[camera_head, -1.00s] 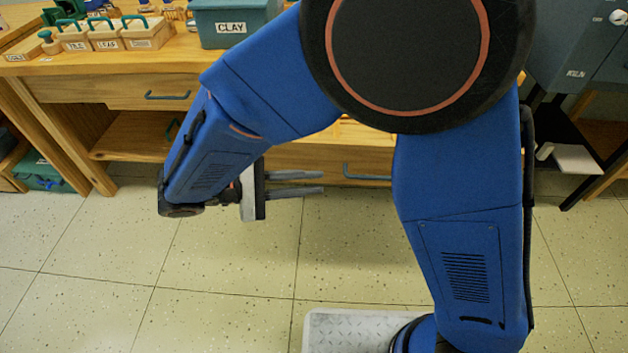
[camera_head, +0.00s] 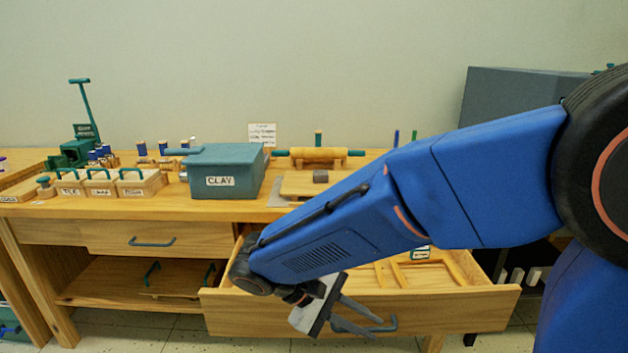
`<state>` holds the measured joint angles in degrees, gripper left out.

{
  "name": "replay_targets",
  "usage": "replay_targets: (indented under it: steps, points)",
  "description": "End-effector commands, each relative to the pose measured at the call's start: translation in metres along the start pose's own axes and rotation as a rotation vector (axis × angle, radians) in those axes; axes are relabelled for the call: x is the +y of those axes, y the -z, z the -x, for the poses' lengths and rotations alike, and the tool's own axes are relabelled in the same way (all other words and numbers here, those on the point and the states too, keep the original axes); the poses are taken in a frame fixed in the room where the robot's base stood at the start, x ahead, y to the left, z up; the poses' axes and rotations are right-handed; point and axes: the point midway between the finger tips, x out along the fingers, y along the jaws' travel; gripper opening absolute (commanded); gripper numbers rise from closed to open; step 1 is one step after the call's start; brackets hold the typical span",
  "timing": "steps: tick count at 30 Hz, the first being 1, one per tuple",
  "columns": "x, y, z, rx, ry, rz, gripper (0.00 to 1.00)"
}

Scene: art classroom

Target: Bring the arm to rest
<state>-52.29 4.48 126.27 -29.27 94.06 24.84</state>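My blue arm (camera_head: 330,230) reaches from the right across the view, in front of the workbench. My gripper (camera_head: 374,327) is low in the middle, in front of an open drawer (camera_head: 460,305). Its two grey fingers point right and slightly down, with a gap between them and nothing visible in it. The fingertips overlap the drawer's blue-grey handle (camera_head: 388,325) in the picture; I cannot tell whether they touch it.
The wooden bench top (camera_head: 120,208) holds a teal clay box (camera_head: 228,172), a rolling pin (camera_head: 318,155) and small labelled boxes (camera_head: 140,184). The left drawer (camera_head: 155,237) is shut. My arm hides part of the open drawer's inside. A grey kiln (camera_head: 515,97) stands at the right.

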Motion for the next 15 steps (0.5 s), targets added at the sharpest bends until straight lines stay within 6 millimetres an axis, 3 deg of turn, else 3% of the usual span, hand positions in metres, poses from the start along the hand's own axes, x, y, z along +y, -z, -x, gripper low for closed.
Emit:
replay_targets:
  steps: [6, 15]
  points:
    - [0.026, -0.030, -0.039, 0.053, 0.216, -0.076, 0.17]
    - [0.043, -0.067, -0.078, 0.172, 0.463, -0.213, 0.17]
